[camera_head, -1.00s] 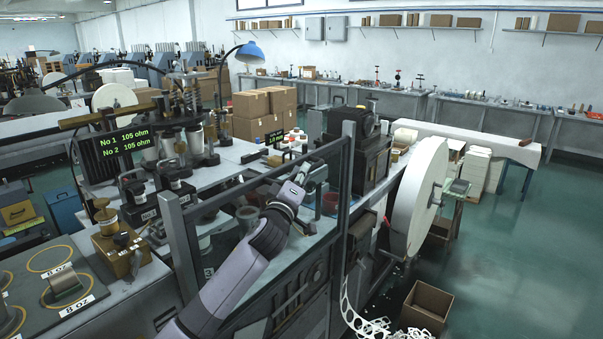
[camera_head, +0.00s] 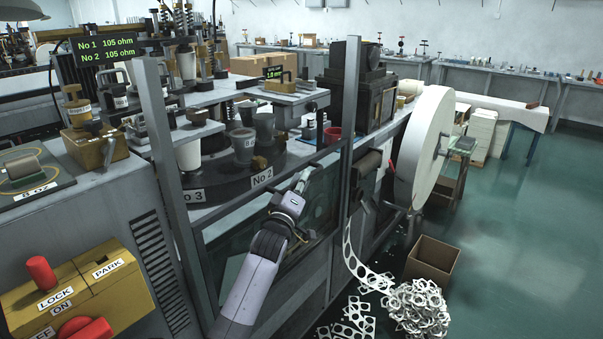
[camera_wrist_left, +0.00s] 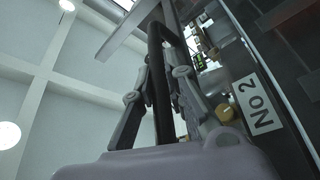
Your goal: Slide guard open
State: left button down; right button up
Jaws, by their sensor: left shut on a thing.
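The guard (camera_head: 235,208) is a framed see-through panel between two grey upright posts in the head view. Its top rail is low on the posts, below the level of the cups on the round table marked No 2 and No 3. My left gripper (camera_head: 303,180) is at the front of the guard, near the right post. In the left wrist view its two fingers close around a dark upright bar, the guard handle (camera_wrist_left: 157,85). The handle is largely hidden by the gripper in the head view. My right gripper is not in view.
The turntable (camera_head: 215,190) with cups stands open behind the rail. A yellow switch box (camera_head: 110,290) is at lower left. A large white paper reel (camera_head: 420,150), a carton (camera_head: 432,260) and scrap paper (camera_head: 415,310) are at right. Green floor is free beyond.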

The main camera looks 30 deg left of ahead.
pick_arm(q)
jog(key=shift+f+b, duration=0.3)
jog(key=shift+f, duration=0.7)
jog(key=c, duration=1.9)
grip_release()
jog(key=v, duration=1.2)
